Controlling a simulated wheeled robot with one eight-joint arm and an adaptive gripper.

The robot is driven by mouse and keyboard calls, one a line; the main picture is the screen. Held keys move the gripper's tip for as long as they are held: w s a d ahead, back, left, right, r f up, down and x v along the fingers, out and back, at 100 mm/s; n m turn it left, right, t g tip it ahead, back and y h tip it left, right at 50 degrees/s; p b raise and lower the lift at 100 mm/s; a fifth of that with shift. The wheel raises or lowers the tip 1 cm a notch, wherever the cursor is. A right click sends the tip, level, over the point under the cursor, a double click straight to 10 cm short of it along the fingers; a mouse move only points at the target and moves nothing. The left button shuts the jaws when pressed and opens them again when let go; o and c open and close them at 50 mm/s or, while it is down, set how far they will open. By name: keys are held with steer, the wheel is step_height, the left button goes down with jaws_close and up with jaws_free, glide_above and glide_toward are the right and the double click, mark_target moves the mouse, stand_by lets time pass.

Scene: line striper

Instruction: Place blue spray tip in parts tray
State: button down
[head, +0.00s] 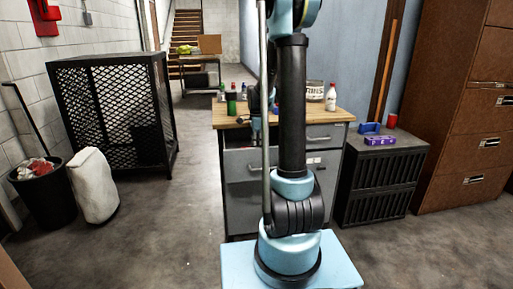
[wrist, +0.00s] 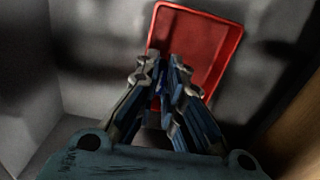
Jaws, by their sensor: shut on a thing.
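In the wrist view, my gripper (wrist: 163,74) is shut on a small blue thing, which I take for the blue spray tip (wrist: 158,88); only a sliver of it shows between the fingers. The red parts tray (wrist: 203,42), with a raised rim, lies beyond the fingertips, and the fingers overlap its lower left part in the picture. I cannot tell the height of the tip above the tray. In the head view, my arm hides most of my gripper and the tray cannot be made out.
In the head view, a wooden-topped workbench (head: 335,115) with grey drawers stands behind my arm. It carries a green bottle (head: 231,104), a white tub (head: 315,92) and a white bottle (head: 331,98). A dark cabinet (head: 382,180) stands at right, a mesh cage (head: 110,110) at left.

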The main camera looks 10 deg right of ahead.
steer(key=c, duration=1.7)
jaws_free()
step_height(320, 180, up, 11)
steer(key=s+r+n, duration=0.2)
steer(key=s+n, duration=0.3)
steer(key=s, duration=0.7)
steer(key=s+f+n+t, duration=0.1)
steer(key=s+f+n, duration=0.5)
steer(key=s, duration=0.5)
steer(key=s+f+n+t, duration=0.1)
steer(key=s+f+n, duration=0.5)
steer(key=s, duration=0.5)
steer(key=shift+s+d+n, duration=0.15)
steer(key=shift+s+n, duration=0.2)
steer(key=shift+n, duration=0.25)
